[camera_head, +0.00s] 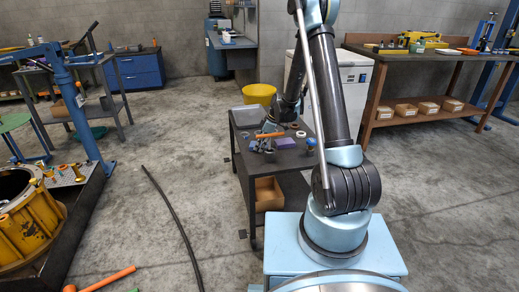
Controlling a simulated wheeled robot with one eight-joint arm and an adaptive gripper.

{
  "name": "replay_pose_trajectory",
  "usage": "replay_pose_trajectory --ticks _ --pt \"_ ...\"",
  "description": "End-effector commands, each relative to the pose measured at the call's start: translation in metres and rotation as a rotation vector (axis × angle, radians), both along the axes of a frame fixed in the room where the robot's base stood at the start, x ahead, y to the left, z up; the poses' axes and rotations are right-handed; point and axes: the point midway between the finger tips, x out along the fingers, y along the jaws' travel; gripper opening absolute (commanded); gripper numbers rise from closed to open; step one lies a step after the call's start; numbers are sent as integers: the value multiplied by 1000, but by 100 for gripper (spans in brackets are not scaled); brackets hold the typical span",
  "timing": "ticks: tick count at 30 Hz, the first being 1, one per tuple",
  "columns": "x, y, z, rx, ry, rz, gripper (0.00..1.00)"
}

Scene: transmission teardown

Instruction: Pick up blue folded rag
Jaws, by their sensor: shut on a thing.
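A small blue-violet patch (285,142), which looks like the blue folded rag, shows at the dark top of the cart in the middle of the view. My gripper (267,142) is low over the left part of the cart top, just left of the patch. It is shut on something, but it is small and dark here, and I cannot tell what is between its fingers. An orange bar or handle (270,135) crosses close by it. My arm hides part of the cart.
The cart top (294,162) also bears a grey tray (246,116), a white ring (300,134) and a blue knobbed item (311,143). A cardboard box (268,194) sits on its lower shelf. A yellow bin (259,94) stands behind. A hose (172,212) lies on the floor at left.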

Motion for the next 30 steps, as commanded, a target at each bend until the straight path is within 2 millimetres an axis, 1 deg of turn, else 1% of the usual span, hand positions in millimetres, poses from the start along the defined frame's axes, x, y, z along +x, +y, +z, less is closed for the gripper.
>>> replay_pose_trajectory --ticks 1,2,8,11,13,17,24,30 --pt "0 0 -1 -1 0 1 35" --pt "0 0 -1 -1 0 1 32" --pt "0 0 -1 -2 0 1 32" --pt "0 0 3 -2 0 1 32" --pt "0 0 9 -1 0 1 31" --pt "0 0 26 -1 0 1 31" --pt "0 0 65 -1 0 1 31" --pt "0 0 91 -1 0 1 31"
